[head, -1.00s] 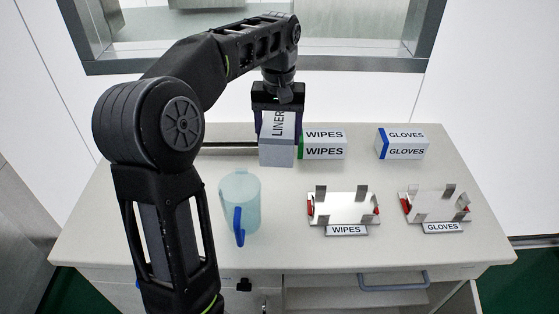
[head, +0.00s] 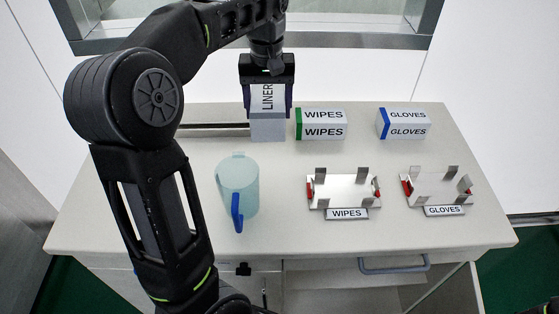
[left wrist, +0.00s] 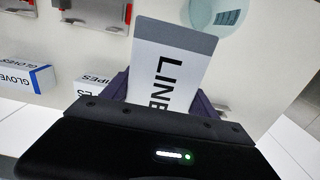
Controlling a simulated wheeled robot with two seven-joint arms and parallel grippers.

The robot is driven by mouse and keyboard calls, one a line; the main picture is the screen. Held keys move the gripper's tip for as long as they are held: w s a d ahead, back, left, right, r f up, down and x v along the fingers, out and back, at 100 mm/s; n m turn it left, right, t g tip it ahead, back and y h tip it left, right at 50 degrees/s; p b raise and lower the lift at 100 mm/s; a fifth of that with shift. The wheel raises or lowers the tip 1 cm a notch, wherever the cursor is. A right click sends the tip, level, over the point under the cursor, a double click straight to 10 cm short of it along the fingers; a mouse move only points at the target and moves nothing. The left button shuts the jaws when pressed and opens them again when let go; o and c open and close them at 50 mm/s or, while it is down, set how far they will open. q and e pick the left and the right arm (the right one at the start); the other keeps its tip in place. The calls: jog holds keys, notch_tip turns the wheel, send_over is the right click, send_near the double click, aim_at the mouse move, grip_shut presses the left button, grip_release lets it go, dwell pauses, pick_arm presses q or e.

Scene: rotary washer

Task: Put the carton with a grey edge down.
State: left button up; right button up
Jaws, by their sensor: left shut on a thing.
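The carton with a grey edge (head: 268,126), marked LINER, is white with a grey end. My left gripper (head: 268,98) is shut on it from above, at the back left of the counter. The carton is upright with its lower end at or close to the counter top; I cannot tell whether it touches. In the left wrist view the carton (left wrist: 172,68) sits between the fingers (left wrist: 165,100), its grey end pointing away from the gripper. My right gripper is not in view.
The WIPES carton (head: 322,124) stands close to the right, then the GLOVES carton (head: 404,123). In front are a blue-handled jug (head: 238,182), a WIPES holder (head: 344,190) and a GLOVES holder (head: 437,186), both empty.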

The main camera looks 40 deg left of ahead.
pick_arm(q)
notch_tip(320, 180, down, 13)
jog(key=b, duration=0.6)
jog(key=shift+f+b, duration=0.1)
jog(key=shift+b, duration=0.3)
jog(key=shift+f, duration=0.15)
notch_tip(320, 180, down, 4)
jog(key=shift+f, duration=0.2)
